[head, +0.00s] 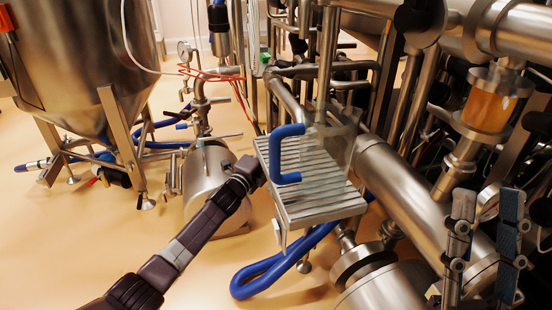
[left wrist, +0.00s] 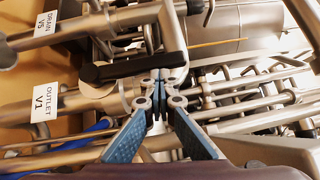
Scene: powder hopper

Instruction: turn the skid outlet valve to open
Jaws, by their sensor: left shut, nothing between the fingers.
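The white OUTLET V1 label (left wrist: 42,118) is on a steel pipe at the left of the left wrist view. A black bent lever (left wrist: 130,68) lies just beyond my left fingertips; the label is near it, but I cannot tell which valve it belongs to. My left gripper (left wrist: 160,82) is shut and empty, its tips close to the lever; touching or apart is unclear. In the head view my left arm reaches the skid's slatted platform (head: 335,208), and its fingers are hidden. My right gripper (head: 486,200) is open and empty at the lower right.
A DRAIN V5 label (left wrist: 44,28) marks another pipe above the outlet one. A blue handle (head: 285,155) stands over the platform, and a blue hose (head: 265,275) loops below. A steel hopper (head: 80,60) stands left. Dense pipes fill the right; floor is free at lower left.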

